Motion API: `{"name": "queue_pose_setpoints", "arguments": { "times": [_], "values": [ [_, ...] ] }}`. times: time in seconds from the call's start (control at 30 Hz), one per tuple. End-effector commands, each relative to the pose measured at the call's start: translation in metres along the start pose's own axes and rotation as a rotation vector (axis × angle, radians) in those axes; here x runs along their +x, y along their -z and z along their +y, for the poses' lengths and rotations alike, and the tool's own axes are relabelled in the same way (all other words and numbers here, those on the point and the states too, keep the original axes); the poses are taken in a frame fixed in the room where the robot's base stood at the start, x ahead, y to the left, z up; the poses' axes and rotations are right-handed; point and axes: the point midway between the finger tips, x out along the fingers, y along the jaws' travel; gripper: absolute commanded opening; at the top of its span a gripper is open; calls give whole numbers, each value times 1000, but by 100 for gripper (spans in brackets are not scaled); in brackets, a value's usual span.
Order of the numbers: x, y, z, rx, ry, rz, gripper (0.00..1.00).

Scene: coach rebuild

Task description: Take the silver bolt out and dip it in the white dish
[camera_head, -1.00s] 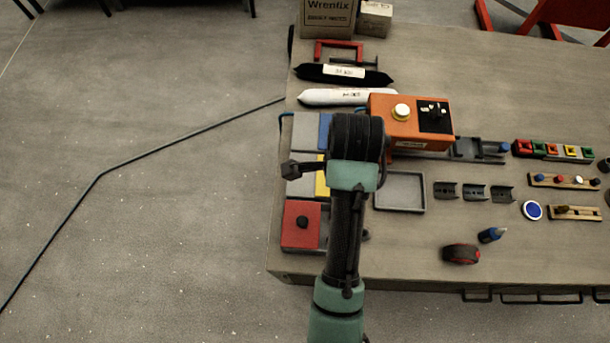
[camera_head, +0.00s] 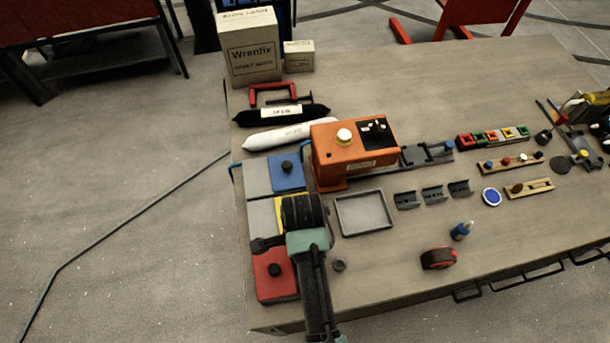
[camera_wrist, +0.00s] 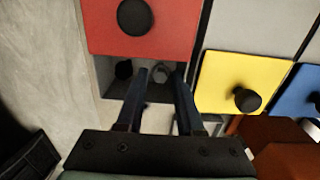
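A silver bolt (camera_wrist: 160,73) shows its head in an uncovered dark compartment (camera_wrist: 112,88) beside the red lid (camera_wrist: 165,32) in the wrist view. A black round-headed piece (camera_wrist: 123,69) sits to its left. My gripper (camera_wrist: 162,72) is open and empty; its fingertips appear either side of the silver bolt, apart from it as far as I can tell. In the head view my gripper (camera_head: 266,243) is dark and low over the box by the red lid (camera_head: 275,280).
A yellow lid (camera_wrist: 228,82) with a black knob is right of the compartment. An orange machine (camera_head: 352,152), a grey tray (camera_head: 363,213) and a small dark nut-like piece (camera_head: 339,264) are near the arm. A tape measure (camera_head: 438,258) and blue bottle (camera_head: 461,231) stand farther right.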

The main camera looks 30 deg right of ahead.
Motion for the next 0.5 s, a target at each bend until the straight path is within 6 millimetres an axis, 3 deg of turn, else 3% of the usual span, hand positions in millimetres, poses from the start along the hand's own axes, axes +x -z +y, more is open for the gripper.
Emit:
{"name": "queue_pose_setpoints", "arguments": {
  "times": [0.17, 0.4, 0.5],
  "values": [
    [16, 0, 0, -1, 0, 0, 36],
    [18, 0, 0, 0, 2, 0, 36],
    [17, 0, 0, 0, 2, 0, 20]
  ]
}}
